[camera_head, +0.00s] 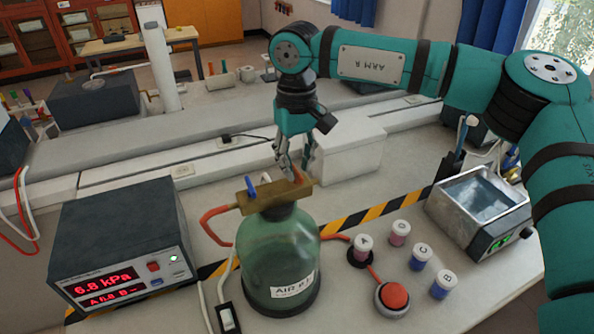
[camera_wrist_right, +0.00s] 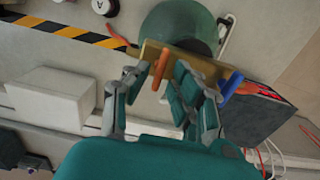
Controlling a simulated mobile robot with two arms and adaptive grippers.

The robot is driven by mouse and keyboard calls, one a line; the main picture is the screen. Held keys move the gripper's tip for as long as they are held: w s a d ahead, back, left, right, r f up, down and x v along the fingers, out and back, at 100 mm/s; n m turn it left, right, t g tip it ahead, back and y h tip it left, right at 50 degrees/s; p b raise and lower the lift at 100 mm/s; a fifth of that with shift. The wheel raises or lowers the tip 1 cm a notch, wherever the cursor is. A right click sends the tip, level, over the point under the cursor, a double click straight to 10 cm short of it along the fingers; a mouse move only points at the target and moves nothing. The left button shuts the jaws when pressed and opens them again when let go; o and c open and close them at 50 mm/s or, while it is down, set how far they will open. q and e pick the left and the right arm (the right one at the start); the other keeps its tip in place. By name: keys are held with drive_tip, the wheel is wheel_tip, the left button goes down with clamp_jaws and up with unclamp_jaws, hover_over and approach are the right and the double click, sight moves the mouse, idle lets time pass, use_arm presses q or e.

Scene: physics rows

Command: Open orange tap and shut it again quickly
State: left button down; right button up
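A green glass bottle (camera_head: 278,262) labelled "AIR" stands on the bench with a brass block (camera_head: 280,197) on top. The block carries an orange tap (camera_head: 298,175) at its right end and a blue tap (camera_head: 251,187) at its left. My right gripper (camera_head: 291,166) is just above and behind the orange tap. In the right wrist view its fingers (camera_wrist_right: 160,78) are spread, with the orange tap handle (camera_wrist_right: 160,69) between the tips; contact cannot be told. The blue tap (camera_wrist_right: 231,85) lies outside the fingers. My left gripper is not in view.
A pressure meter (camera_head: 124,250) reading 6.8 kPa stands left of the bottle. Right of it are a red button (camera_head: 393,296), several small labelled jars (camera_head: 420,257) and a metal water bath (camera_head: 478,210). A white box (camera_head: 347,150) sits behind, near my right gripper.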

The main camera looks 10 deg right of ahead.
drive_tip(key=shift+f+b, duration=0.85)
drive_tip(key=shift+f, duration=0.5)
drive_tip(key=shift+r, duration=0.1)
drive_tip(key=shift+r+p, duration=0.25)
drive_tip(key=shift+p, duration=0.05)
drive_tip(key=shift+r, duration=0.35)
clamp_jaws()
unclamp_jaws()
